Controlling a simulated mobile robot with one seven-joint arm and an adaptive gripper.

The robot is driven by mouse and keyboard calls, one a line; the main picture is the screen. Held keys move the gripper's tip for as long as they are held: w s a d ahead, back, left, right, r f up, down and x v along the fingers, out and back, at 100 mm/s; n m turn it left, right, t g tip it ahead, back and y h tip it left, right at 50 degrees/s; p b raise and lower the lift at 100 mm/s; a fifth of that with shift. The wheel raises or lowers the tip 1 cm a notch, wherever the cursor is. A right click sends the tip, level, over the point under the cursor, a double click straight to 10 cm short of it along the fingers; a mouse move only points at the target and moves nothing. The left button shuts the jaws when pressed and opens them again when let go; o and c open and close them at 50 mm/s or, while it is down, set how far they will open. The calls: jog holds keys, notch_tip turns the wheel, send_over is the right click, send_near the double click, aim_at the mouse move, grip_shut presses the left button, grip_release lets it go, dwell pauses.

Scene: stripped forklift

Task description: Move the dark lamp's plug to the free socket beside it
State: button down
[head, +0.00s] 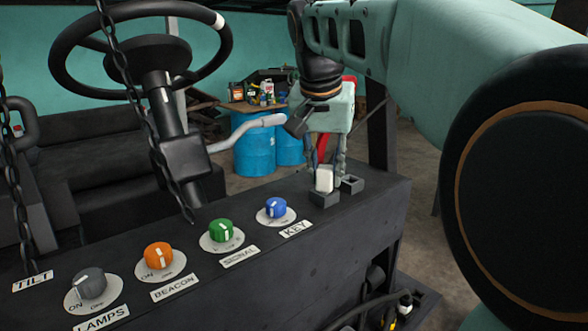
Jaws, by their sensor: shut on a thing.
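A white plug (324,179) stands upright at the nearer dark socket block (323,199) on the top of the dark panel. I cannot tell whether it is seated in that socket or just above it. The other socket (351,184) stands close beside it to the right and a little behind, with its open top empty. My gripper (326,170) points down from above and is shut on the white plug. Its fingers partly hide the plug's upper part. I cannot make out the dark lamp itself.
The dark panel (350,235) carries grey (89,284), orange (158,255), green (221,231) and blue (276,208) knobs left of the sockets. A bent grey lever (245,128), steering wheel (140,97) and hanging chain (135,90) stand left. Cables (375,305) hang below the panel's right end.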

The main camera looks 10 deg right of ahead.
jog(key=c, duration=1.6)
grip_release()
